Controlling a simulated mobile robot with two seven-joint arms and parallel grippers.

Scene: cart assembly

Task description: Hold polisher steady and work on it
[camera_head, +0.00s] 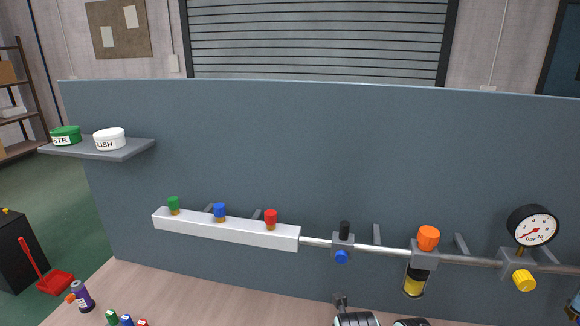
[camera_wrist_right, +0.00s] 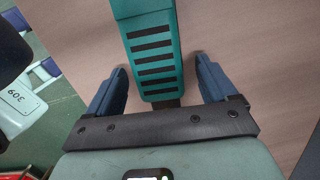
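A teal handle-like body with black ribs, probably part of the polisher (camera_wrist_right: 148,15), shows in the right wrist view over a pale wooden surface. My right gripper (camera_wrist_right: 161,63) has its two blue fingers spread, one on each side of the teal body. Gaps show between both fingers and the body, so it is not gripped. The rest of the teal body runs out of the top of the picture. My left gripper is not recognisable in either view.
A blue-grey panel (camera_head: 280,150) stands behind the worktop (camera_head: 190,295). It carries a shelf with tubs (camera_head: 109,139), a white manifold (camera_head: 225,230) with coloured knobs, and a pipe with a gauge (camera_head: 533,226). A purple bottle (camera_head: 83,297) and small coloured items stand front left.

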